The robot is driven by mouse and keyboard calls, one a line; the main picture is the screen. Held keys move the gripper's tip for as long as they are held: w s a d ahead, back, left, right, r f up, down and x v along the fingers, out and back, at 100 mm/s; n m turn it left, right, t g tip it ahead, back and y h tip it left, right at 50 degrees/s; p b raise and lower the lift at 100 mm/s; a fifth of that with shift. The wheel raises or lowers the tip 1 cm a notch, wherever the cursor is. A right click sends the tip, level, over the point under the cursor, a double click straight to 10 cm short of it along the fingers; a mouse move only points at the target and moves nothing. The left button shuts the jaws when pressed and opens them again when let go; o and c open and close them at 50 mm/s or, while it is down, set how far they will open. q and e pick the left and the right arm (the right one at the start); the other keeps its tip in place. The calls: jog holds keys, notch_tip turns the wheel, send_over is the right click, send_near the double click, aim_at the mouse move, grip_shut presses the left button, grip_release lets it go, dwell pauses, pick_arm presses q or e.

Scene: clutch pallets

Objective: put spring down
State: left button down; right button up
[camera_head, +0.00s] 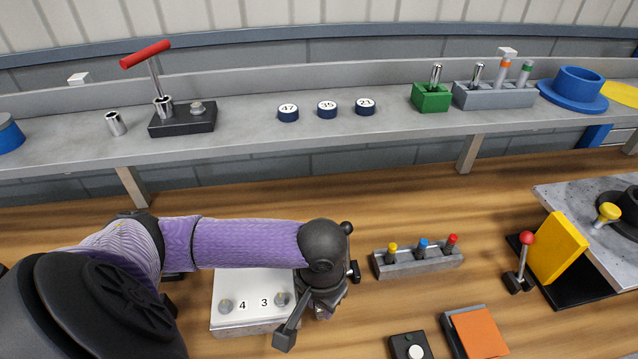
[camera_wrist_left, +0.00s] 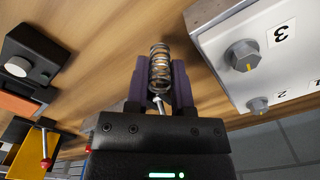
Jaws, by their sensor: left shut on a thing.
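The spring (camera_wrist_left: 161,68) is a small metal coil, seen in the left wrist view between the fingers of my left gripper (camera_wrist_left: 160,85). The gripper is shut on it. Wooden table surface shows behind the spring; its height above the table is unclear. In the head view my left gripper (camera_head: 318,300) is beside the right edge of the white numbered box, pointing downward, and the spring is hidden there. My right gripper is not in view.
The white box (camera_head: 240,322) with knobs stands close to the left gripper. A grey holder (camera_head: 420,262) with coloured pegs is to the right. An orange-topped box (camera_head: 478,333) and black button box (camera_head: 410,347) lie nearer. A grey shelf (camera_head: 240,142) runs behind.

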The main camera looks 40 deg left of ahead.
pick_arm(q)
notch_tip(320, 180, down, 3)
jog(key=shift+r+b, duration=0.15)
jog(key=shift+b, duration=0.25)
jog(key=shift+r, duration=0.15)
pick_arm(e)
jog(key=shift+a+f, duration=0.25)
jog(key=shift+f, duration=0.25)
pick_arm(q)
jog(key=shift+c, duration=2.4)
grip_release()
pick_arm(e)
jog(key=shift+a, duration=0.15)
